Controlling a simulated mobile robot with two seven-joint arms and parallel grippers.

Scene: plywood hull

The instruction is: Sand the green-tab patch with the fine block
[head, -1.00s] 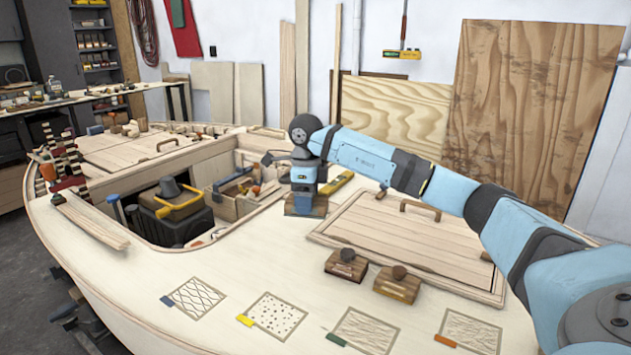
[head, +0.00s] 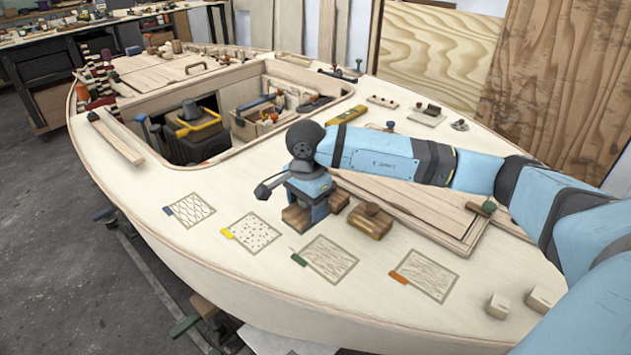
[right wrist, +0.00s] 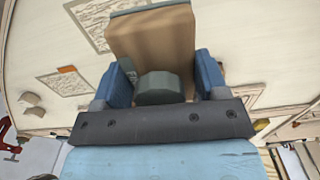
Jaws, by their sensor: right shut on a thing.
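My right gripper (head: 308,200) is shut on a wooden sanding block (head: 297,216) with a grey-green knob, just behind the green-tab patch. In the right wrist view the tan block (right wrist: 152,45) sits between the fingers, with its knob (right wrist: 160,88) gripped. I cannot read any grit mark, or tell whether the block touches the deck. The green-tab patch (head: 330,258) is a hatched square with a green tab (head: 299,260) at its left corner. In the right wrist view it shows partly (right wrist: 92,18), cut by the held block. My left gripper is out of view.
Yellow-tab (head: 252,232), orange-tab (head: 425,276) and blue-tab (head: 190,209) patches lie alongside. The cockpit opening (head: 190,130) is behind left.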

